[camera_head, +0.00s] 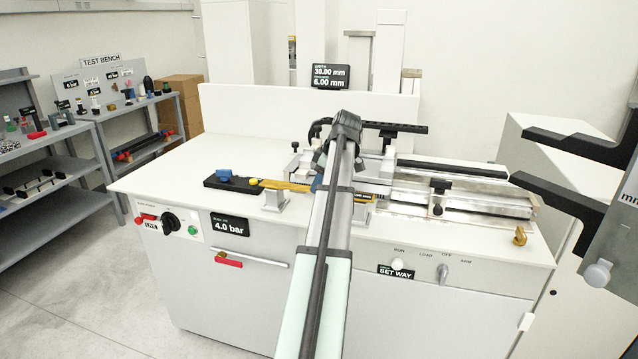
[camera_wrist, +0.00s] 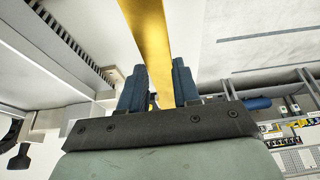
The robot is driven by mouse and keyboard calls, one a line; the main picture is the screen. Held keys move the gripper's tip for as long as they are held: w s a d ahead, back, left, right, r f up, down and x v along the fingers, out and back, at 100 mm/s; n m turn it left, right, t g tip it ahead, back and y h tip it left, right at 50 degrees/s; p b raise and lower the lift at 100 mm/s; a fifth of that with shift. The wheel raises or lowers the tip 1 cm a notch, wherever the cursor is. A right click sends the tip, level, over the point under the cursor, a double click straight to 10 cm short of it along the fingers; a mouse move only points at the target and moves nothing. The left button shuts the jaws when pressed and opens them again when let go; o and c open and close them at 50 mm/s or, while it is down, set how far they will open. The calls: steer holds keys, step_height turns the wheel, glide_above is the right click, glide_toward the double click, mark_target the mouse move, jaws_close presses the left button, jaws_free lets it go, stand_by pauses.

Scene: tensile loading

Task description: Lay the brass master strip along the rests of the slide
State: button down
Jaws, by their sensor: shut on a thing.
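The brass strip (camera_wrist: 150,35) runs between the two blue fingers of my gripper (camera_wrist: 158,80) in the wrist view and extends away past the fingertips. In the head view the strip (camera_head: 288,186) shows left of my arm, and a short yellow piece shows at its right side. My gripper (camera_head: 316,184) is shut on the strip over the middle of the bench; my arm hides much of it. Pale metal blocks stand near the strip, one at front left (camera_head: 275,201). The slide (camera_head: 460,200) lies to the right. I cannot tell whether the strip touches any rest.
A black plate (camera_head: 232,184) with blue and yellow knobs lies left of the strip. A dark-topped clamp (camera_head: 438,196) stands on the slide. A black two-pronged fixture (camera_head: 570,180) juts in at right. The bench top's left part (camera_head: 170,170) is clear.

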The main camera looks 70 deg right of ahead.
steer(key=shift+f, duration=0.15)
steer(key=c, duration=0.8)
jaws_free()
steer(key=v, duration=1.2)
